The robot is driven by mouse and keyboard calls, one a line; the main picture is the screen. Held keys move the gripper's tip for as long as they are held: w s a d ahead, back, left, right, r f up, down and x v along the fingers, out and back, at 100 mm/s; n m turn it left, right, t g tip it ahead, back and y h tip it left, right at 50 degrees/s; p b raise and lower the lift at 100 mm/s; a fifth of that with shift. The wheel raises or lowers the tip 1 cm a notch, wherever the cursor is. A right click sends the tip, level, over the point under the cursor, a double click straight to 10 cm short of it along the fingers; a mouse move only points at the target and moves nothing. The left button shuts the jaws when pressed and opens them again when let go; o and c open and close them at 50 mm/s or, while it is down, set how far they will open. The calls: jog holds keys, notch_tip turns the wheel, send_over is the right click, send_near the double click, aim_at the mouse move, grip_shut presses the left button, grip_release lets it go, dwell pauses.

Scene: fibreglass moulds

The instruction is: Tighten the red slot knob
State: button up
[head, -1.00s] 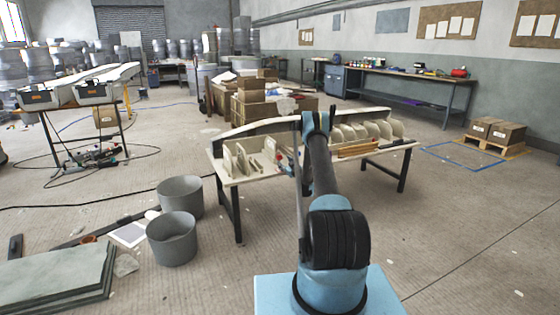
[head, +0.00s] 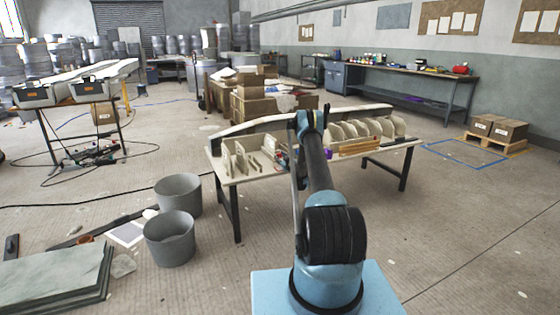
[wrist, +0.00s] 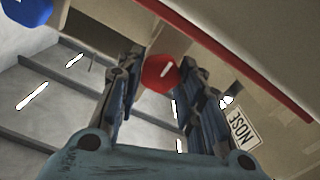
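The red slot knob (wrist: 160,73) shows in the wrist view, with a pale slot line across its face. My gripper (wrist: 160,60) has its two fingers spread, one on each side of the knob. Narrow gaps seem to remain, and contact is not clear. In the head view my arm reaches over the white workbench (head: 232,178), and the arm hides the gripper and the knob.
A blue knob (wrist: 27,10) is at the wrist view's upper left. On the bench stand several cream mould ribs (head: 375,129). Two grey buckets (head: 170,240) stand on the floor to its left.

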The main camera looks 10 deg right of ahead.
jog(key=shift+c, duration=1.2)
